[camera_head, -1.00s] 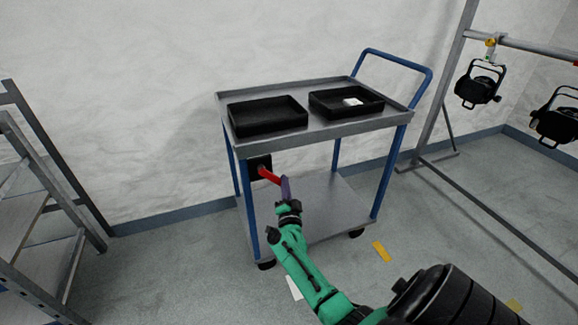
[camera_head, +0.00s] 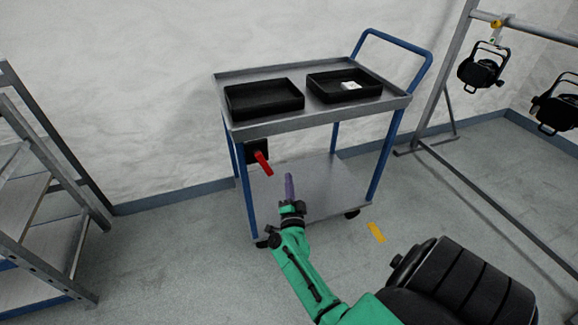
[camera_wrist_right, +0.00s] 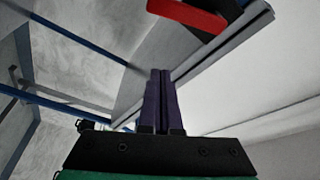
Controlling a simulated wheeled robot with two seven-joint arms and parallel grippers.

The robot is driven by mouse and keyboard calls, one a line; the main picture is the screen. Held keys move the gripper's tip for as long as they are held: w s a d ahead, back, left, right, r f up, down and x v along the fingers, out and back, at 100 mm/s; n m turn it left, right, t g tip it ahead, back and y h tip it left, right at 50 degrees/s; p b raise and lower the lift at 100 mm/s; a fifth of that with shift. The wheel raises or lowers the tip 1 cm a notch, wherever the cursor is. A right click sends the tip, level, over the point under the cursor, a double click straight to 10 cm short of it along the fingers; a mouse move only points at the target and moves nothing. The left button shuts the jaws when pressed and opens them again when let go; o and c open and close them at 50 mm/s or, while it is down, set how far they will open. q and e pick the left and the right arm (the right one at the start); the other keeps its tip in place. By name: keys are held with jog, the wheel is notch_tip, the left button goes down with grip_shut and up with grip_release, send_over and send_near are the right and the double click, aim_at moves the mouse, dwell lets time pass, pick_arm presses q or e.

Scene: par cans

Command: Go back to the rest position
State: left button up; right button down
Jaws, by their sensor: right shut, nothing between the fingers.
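My right gripper (camera_head: 289,187) has purple fingers and a green arm. It is in front of the cart, below and to the right of a red handle (camera_head: 263,163) on a black box (camera_head: 257,150) mounted under the cart's top at the left. In the right wrist view my right gripper (camera_wrist_right: 160,100) is shut with nothing between its fingers. The red handle (camera_wrist_right: 190,14) shows there at the top, beyond the fingertips and apart from them. My left gripper is not in view.
The grey cart (camera_head: 290,127) has blue legs and carries two black trays (camera_head: 265,112), (camera_head: 325,97); the right one holds a small white item (camera_head: 350,86). A metal rack (camera_head: 30,235) stands at the left. Black par cans (camera_head: 481,73) hang at the right. Floor shows between them.

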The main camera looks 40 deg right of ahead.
jog(key=shift+v, duration=1.15)
jog(key=s+a+f+n+g+y+p, duration=0.2)
jog(key=s+a+f+n+y, duration=0.25)
jog(key=f, duration=0.25)
jog(key=s+a+f+n+g+y+p, duration=0.25)
jog(key=a+f+n, duration=0.2)
jog(key=f, duration=0.25)
jog(key=s+a+f+n+g+y+p, duration=0.2)
jog(key=s+a+f+n+y, duration=0.25)
jog(key=f, duration=0.35)
jog(key=s+d+f+n+g+p, duration=0.1)
jog(key=s+f+n+g, duration=0.1)
jog(key=s, duration=0.6)
jog(key=s+d+f+n+g+p, duration=0.1)
jog(key=s+f+n+g, duration=0.2)
jog(key=s, duration=0.6)
jog(key=s+d+f+n+g+p, duration=0.1)
jog(key=s+f+n+g, duration=0.2)
jog(key=s, duration=0.6)
jog(key=shift+s+f+g, duration=0.15)
jog(key=shift+f+g, duration=0.05)
jog(key=shift+g, duration=0.25)
